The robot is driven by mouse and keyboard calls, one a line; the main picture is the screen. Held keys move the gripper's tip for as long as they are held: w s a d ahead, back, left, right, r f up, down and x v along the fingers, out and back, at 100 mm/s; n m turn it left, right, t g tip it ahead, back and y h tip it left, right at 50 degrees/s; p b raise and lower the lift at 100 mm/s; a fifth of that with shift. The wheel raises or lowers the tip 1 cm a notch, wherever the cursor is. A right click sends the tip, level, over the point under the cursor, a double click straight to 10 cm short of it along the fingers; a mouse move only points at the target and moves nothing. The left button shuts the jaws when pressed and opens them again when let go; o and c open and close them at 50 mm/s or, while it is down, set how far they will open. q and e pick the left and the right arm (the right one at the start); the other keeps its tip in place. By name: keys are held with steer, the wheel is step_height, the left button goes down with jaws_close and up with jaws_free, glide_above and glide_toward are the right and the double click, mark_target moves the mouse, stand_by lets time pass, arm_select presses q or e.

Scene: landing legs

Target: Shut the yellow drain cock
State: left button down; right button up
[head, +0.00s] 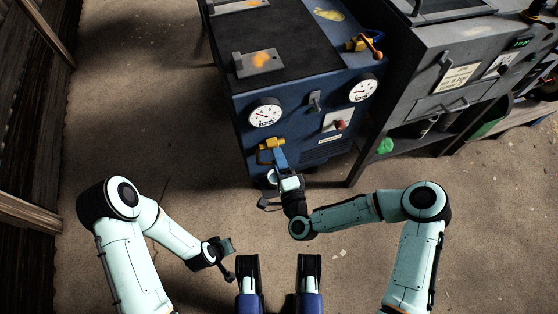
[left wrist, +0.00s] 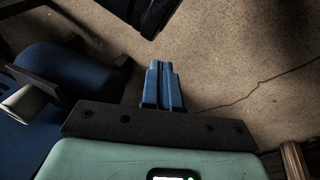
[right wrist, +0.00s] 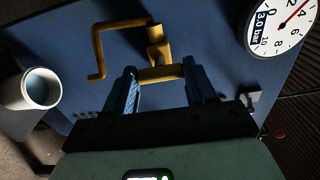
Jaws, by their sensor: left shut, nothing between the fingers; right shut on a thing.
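The yellow drain cock (head: 271,144) sits low on the front of the blue cabinet, under the left gauge. In the right wrist view the drain cock (right wrist: 126,24) shows a cranked arm on the left and a yellow bar between my fingers. My right gripper (head: 280,158) reaches it from below and is shut on that bar; the right wrist view shows both fingers of this gripper (right wrist: 160,74), one at each end of the bar. My left gripper (head: 229,246) is shut and empty, low over the floor, away from the cabinet. Its fingers (left wrist: 163,86) are together.
A white cup (right wrist: 40,88) stands below the drain cock, left of my right gripper in the right wrist view. The blue cabinet (head: 240,122) also bears two gauges, a red knob (head: 340,125) and another yellow valve (head: 358,45). A grey cabinet (head: 405,75) adjoins it. Floor at left is clear.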

steer(key=o, duration=1)
steer(key=shift+o, duration=0.2)
arm_select(q)
steer(key=s, duration=0.1)
steer(key=s+d+r+p, duration=0.1)
steer(key=r, duration=0.1)
steer(key=shift+s+d+g+p, duration=0.25)
steer(key=shift+s+g+p, duration=0.05)
steer(key=shift+s+p, duration=0.1)
arm_select(e)
steer(key=v, duration=1.3)
steer(key=shift+s, duration=0.2)
arm_select(q)
steer(key=shift+f, duration=0.1)
